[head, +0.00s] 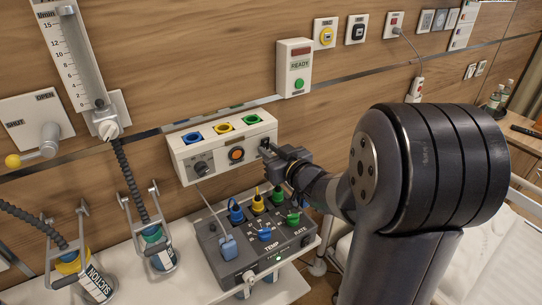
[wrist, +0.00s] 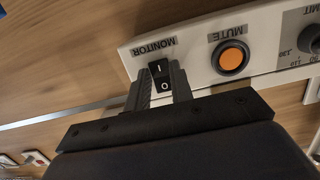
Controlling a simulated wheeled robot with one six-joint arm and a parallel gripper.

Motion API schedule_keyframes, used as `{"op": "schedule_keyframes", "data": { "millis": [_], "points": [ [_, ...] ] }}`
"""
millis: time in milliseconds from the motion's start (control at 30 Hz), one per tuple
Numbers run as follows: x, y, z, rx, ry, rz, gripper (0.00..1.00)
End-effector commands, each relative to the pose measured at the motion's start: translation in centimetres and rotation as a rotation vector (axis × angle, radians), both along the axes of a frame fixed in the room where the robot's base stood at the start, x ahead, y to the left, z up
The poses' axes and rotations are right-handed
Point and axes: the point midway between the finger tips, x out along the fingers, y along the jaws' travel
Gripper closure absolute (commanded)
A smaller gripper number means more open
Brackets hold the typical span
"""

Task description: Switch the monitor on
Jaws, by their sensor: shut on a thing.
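The monitor switch (wrist: 160,77) is a black rocker marked I and O, under a MONITOR label (wrist: 155,48) that appears upside down in the wrist view. It sits on a white wall panel (head: 183,154). My gripper (wrist: 161,88) is at the switch, with one jaw on each side of it, shut on it. In the head view my gripper (head: 270,150) reaches the right end of the panel and mostly hides the switch. I cannot tell which side of the rocker is pressed in.
An orange MUTE button (wrist: 230,57) and a limit knob (wrist: 312,40) share the panel. Below it, a grey TEMP/RATE unit (head: 215,240) with coloured plugs stands on a white shelf (head: 190,285). Suction bottles (head: 90,283) stand left. A READY box (head: 294,70) hangs above.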

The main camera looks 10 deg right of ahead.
Motion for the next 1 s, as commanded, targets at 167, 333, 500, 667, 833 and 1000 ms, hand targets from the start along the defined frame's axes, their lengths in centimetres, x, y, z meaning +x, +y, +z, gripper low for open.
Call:
{"op": "schedule_keyframes", "data": {
  "millis": [167,333,500,667,833,1000],
  "points": [
    [0.0,0.0,0.0,0.000,0.000,0.000,1.00],
    [0.0,0.0,0.0,0.000,0.001,0.000,0.68],
    [0.0,0.0,0.0,0.000,0.001,0.000,0.56],
    [0.0,0.0,0.0,0.000,0.001,0.000,0.56],
    [-0.7,-0.3,0.1,0.000,0.001,-0.001,0.56],
    [-3.2,-1.2,0.5,-0.001,0.000,-0.005,0.56]
  ]
}}
